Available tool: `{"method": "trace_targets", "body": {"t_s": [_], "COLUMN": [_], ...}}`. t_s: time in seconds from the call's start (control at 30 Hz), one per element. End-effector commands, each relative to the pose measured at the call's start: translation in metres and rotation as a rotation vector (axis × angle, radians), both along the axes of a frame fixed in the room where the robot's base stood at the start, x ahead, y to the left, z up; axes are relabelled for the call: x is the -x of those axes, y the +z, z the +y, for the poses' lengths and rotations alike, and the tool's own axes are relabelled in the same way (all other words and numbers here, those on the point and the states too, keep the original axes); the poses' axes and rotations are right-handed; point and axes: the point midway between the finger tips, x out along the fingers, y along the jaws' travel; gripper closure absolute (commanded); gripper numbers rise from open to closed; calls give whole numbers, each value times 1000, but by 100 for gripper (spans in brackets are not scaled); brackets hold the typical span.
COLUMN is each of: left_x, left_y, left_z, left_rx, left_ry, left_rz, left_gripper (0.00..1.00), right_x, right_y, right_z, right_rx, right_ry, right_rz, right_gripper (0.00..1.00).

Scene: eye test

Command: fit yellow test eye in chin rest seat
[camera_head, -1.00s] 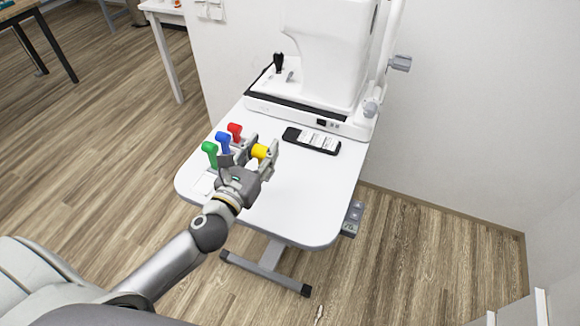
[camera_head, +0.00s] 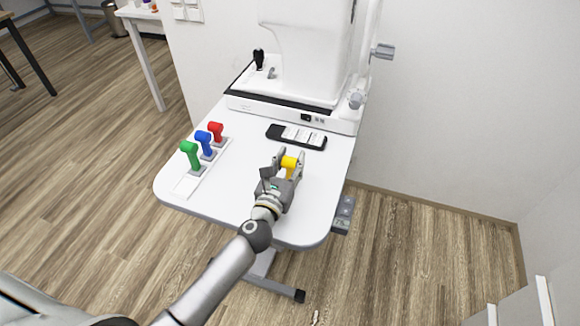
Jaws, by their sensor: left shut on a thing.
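The yellow test eye (camera_head: 289,163) is between the fingers of my left gripper (camera_head: 289,161), which is shut on it above the front right part of the white table. The gripper partly hides its lower part. The chin rest seat cannot be made out; the tall white eye instrument (camera_head: 305,60) stands at the back of the table, with a grey knob (camera_head: 356,100) on its right side. My right gripper is not in view.
Green (camera_head: 190,155), blue (camera_head: 203,140) and red (camera_head: 215,130) test eyes stand in a white rack (camera_head: 188,186) at the table's left. The white table (camera_head: 235,205) is clear between rack and gripper.

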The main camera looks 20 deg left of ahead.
Motion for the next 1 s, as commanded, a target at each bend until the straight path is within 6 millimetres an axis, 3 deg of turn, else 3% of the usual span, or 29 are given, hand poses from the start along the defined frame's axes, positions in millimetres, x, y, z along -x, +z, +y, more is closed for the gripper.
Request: {"method": "trace_targets", "body": {"t_s": [0.4, 0.43, 0.57, 1.0], "left_x": [0, 0, 0, 1], "left_y": [-6, -5, -5, 0], "left_z": [0, 0, 1, 0], "left_rx": [1, 1, 1, 0], "left_ry": [1, 1, 1, 0], "left_rz": [-1, 0, 0, 0], "left_gripper": [93, 63, 46, 44], "right_x": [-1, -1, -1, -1], "right_y": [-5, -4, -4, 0], "right_z": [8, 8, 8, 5], "right_rx": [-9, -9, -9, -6], "right_ry": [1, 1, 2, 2], "right_rz": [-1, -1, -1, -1], "right_gripper": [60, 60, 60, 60]}}
